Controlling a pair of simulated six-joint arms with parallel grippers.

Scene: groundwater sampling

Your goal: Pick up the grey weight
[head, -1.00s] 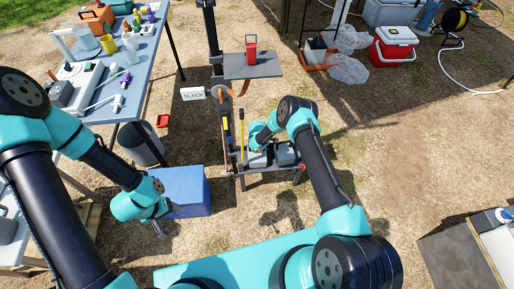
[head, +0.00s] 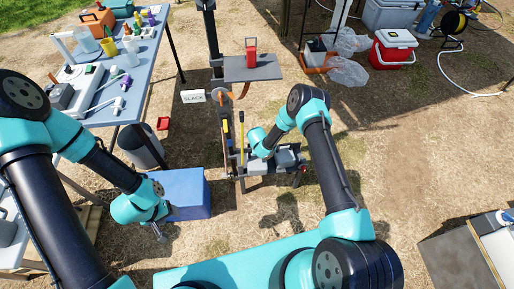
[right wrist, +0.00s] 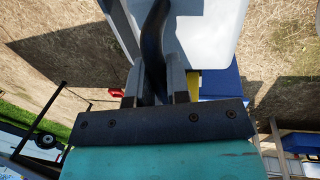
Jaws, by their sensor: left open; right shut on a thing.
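The grey weight (right wrist: 215,28) is a pale grey block with a black curved handle. In the right wrist view my right gripper (right wrist: 160,85) is shut on that handle, one finger on each side. In the head view my right gripper is mostly hidden behind my own wrist, over the low stand (head: 240,172). Grey blocks (head: 286,158) show there beside it; I cannot tell which one is held or whether it is clear of the stand. My left gripper (head: 161,234) is open and empty, in front of the blue box (head: 187,193).
A post beside the stand carries a shelf (head: 252,69) with a red object (head: 251,52) and a "SLACK" sign (head: 193,97). A cluttered blue table (head: 148,75) stands at the left. A red cooler (head: 393,50) is at the back right.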

